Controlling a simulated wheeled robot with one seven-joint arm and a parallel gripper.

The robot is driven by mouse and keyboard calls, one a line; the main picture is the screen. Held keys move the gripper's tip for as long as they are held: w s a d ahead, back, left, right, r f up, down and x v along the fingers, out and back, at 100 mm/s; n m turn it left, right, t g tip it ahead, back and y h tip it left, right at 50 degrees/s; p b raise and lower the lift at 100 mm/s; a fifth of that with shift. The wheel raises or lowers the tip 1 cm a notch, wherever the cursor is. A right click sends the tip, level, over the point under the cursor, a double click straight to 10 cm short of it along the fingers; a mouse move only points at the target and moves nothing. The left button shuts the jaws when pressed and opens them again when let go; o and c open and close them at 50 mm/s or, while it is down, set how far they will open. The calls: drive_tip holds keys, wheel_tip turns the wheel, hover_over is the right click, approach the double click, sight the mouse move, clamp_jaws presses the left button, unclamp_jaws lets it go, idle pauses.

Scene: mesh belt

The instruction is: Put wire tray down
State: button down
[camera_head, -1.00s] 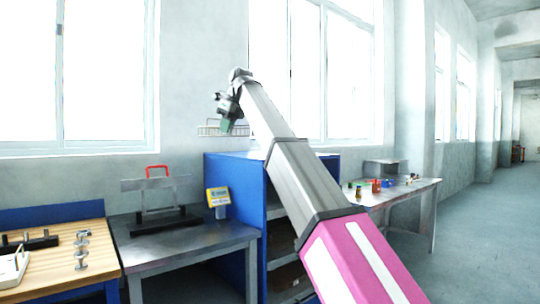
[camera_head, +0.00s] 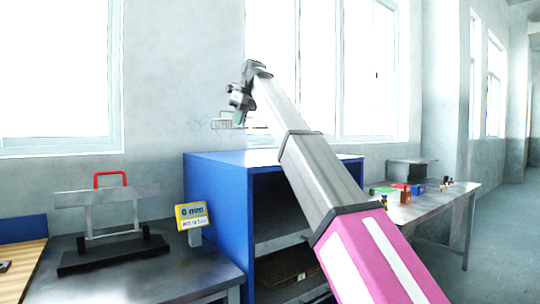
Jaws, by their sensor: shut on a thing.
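The wire tray (camera_head: 222,124) is a small, pale wire basket seen against the wall and window, above the blue cabinet. My gripper (camera_head: 238,114) is at the far end of my raised arm and is shut on the wire tray, holding it up clear of the cabinet top. The arm hides part of the tray, and the fingertips are too small to make out well. The blue cabinet (camera_head: 217,208) has an open front with shelves, and its flat top (camera_head: 215,158) looks bare where it shows.
Left of the cabinet, a metal table (camera_head: 190,268) holds a black-based stand with a red handle (camera_head: 110,179) and a yellow-framed sign (camera_head: 192,216). On the right, another table (camera_head: 455,196) carries several small coloured items. Open floor (camera_head: 500,225) lies at the far right.

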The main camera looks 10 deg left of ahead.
drive_tip(key=w+d+f, duration=0.2)
drive_tip(key=w, duration=0.1)
drive_tip(key=w+d+f, duration=0.2)
drive_tip(key=w, duration=0.2)
drive_tip(key=w+d+f, duration=0.2)
drive_tip(key=w+f, duration=0.1)
drive_tip(key=w, duration=0.1)
drive_tip(key=shift+d+f, duration=0.1)
drive_tip(key=shift+f, duration=1.85)
drive_tip(key=shift+f, duration=0.1)
drive_tip(key=c, duration=1.3)
unclamp_jaws()
drive_tip(key=v, duration=1.2)
drive_tip(key=shift+s, duration=0.1)
